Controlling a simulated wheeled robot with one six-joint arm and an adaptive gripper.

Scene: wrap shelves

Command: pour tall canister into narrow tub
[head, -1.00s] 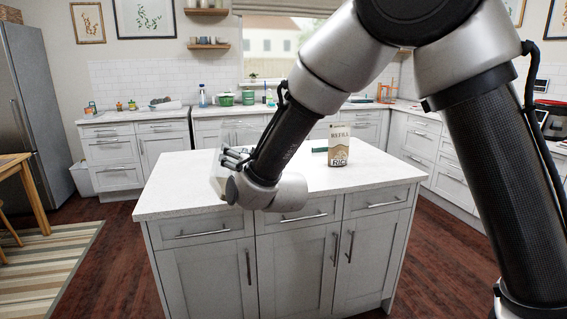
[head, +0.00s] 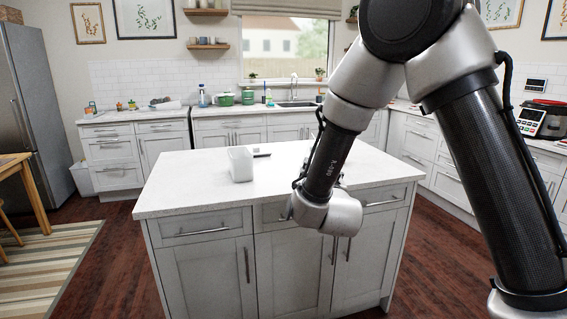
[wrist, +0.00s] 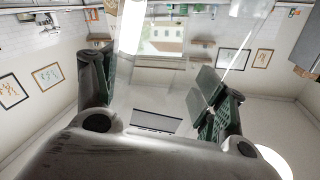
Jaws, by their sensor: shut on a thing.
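A white, narrow, open-looking tub (head: 240,164) stands upright on the left half of the island top in the head view. My gripper (wrist: 152,62) shows in the wrist view with its dark fingers on either side of a clear, see-through canister (wrist: 131,28). The canister shows mainly as glare and faint edges, so its contents and full outline cannot be told. In the head view my arm hides the gripper and canister, to the right of the tub and apart from it.
A flat dark item (head: 262,152) lies behind the tub on the white island top (head: 190,185). The island's left part is clear. Green pots (head: 224,99) and a rice cooker (head: 543,119) stand on the far counters. The wrist view is upside down.

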